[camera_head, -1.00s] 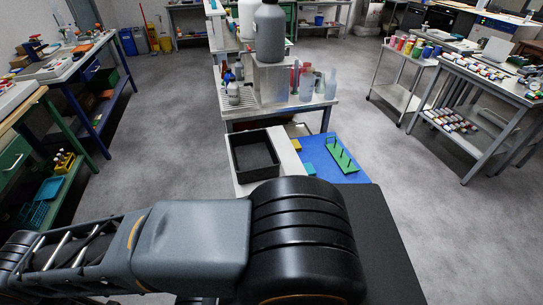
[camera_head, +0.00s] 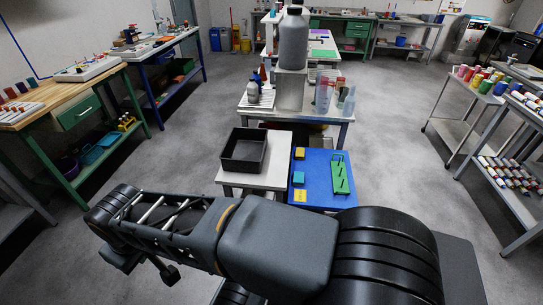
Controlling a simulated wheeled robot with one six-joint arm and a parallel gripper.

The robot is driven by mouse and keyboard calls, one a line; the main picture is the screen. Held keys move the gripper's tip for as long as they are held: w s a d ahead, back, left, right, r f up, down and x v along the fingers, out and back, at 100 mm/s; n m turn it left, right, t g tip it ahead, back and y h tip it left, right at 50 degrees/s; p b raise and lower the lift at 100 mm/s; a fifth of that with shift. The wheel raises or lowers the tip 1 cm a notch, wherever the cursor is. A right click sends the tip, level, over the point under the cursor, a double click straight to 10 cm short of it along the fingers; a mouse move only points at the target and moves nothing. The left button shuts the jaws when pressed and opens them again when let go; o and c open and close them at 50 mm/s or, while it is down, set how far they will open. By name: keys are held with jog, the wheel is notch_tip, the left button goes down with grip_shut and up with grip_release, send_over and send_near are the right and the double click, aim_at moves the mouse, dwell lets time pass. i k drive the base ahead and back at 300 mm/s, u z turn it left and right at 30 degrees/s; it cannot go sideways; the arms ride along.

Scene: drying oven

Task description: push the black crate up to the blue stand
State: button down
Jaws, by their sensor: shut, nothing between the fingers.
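The black crate (camera_head: 244,165), an open empty box, sits upright on the left part of a low white-topped table (camera_head: 283,152). A blue surface (camera_head: 320,165), which looks like the blue stand, adjoins the white top on the right. A strip of bare white top lies between the crate and the blue edge, so they are apart. My arm crosses the bottom of the view in front of both.
A green rack with pegs (camera_head: 340,174) and small yellow and teal blocks (camera_head: 298,178) are on the blue surface. Behind stands a bench with a large grey bottle (camera_head: 293,40). Benches line the left, a trolley (camera_head: 452,130) stands right. Grey floor is open on both sides.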

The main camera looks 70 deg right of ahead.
aim_at(243, 150)
jog(key=z, duration=1.25)
jog(key=i, duration=1.6)
jog(key=u, duration=0.05)
